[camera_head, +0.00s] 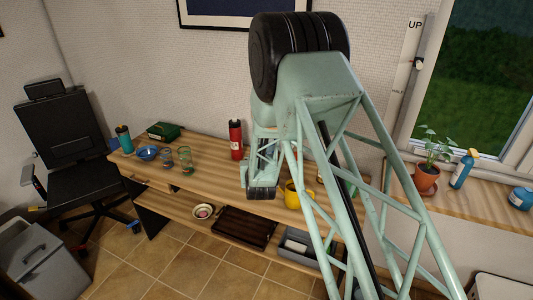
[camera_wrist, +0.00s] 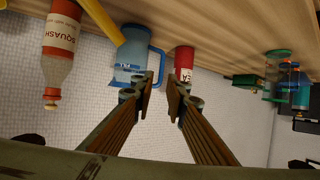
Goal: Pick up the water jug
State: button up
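The water jug is a clear blue jug (camera_wrist: 130,54) with a blue handle on its right side, upside down in the tilted wrist view. It stands on the wooden desk (camera_wrist: 215,32). I cannot make it out in the head view, where my arm covers that part of the desk. My gripper (camera_wrist: 160,90) is open and empty, with a gap between its fingertips. The left fingertip overlaps the lower end of the jug's handle in the picture; I cannot tell whether they touch. The fingers themselves are not clear in the head view.
In the wrist view, a squash bottle (camera_wrist: 60,50) and a yellow mug (camera_wrist: 98,20) are left of the jug, and a red tea container (camera_wrist: 184,62) is right.

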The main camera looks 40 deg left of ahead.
jog(key=shift+a, duration=0.1)
dwell(0.3)
jog(key=x, duration=0.8)
jog(key=shift+w+a+f+b, duration=0.15)
jog(key=shift+a+b, duration=0.05)
jog(key=shift+b, duration=0.1)
dwell(0.3)
jog(key=shift+b+x, duration=0.3)
jog(key=shift+x, duration=2.3)
jog(key=shift+a, duration=0.1)
jog(key=shift+c, duration=0.7)
grip_shut()
jog(key=shift+r, duration=0.3)
